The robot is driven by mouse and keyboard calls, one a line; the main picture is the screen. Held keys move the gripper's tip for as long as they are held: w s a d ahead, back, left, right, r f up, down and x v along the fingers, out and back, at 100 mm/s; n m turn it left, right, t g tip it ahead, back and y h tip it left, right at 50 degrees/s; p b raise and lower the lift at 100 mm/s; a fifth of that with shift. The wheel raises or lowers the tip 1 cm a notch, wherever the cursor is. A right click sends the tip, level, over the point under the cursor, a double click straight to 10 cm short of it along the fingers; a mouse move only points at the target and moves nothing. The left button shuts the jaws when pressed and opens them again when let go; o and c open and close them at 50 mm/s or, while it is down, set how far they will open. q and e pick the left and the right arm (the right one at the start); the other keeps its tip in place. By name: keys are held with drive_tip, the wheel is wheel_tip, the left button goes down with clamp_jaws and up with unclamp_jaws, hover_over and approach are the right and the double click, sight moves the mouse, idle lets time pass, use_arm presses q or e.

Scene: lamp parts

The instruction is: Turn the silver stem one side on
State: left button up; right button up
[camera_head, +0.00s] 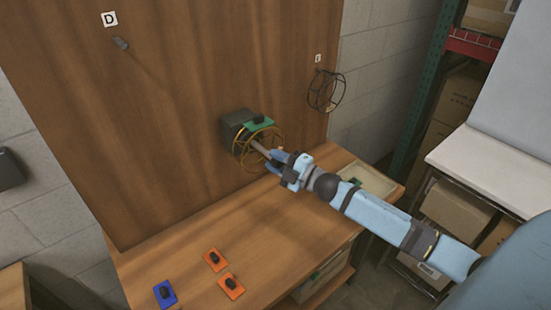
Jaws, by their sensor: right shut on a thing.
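A dark box (232,127) is fixed to the front of the upright wooden board. A thin silver stem (260,148) sticks out from it toward me, with a yellow wire ring (279,134) around it. My right gripper (274,161) comes in from the right and is shut on the outer end of the stem. The gripped part is hidden by the fingers. A green plate with a black knob (258,121) sits by the top of the box. My left gripper is not in view.
A black wire cage (325,91) hangs at the board's right edge. A grey peg (121,44) is under the "D" label. Orange plates (215,259) and a blue plate (165,293) with black knobs lie on the wooden bench (190,233). A pale tray (372,180) is on its right.

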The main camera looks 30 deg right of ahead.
idle(0.6)
drive_tip(key=o, duration=0.9)
drive_tip(key=shift+n, duration=0.3)
drive_tip(key=b+v, duration=0.3)
drive_tip(key=v, duration=1.1)
drive_tip(key=shift+r, duration=0.1)
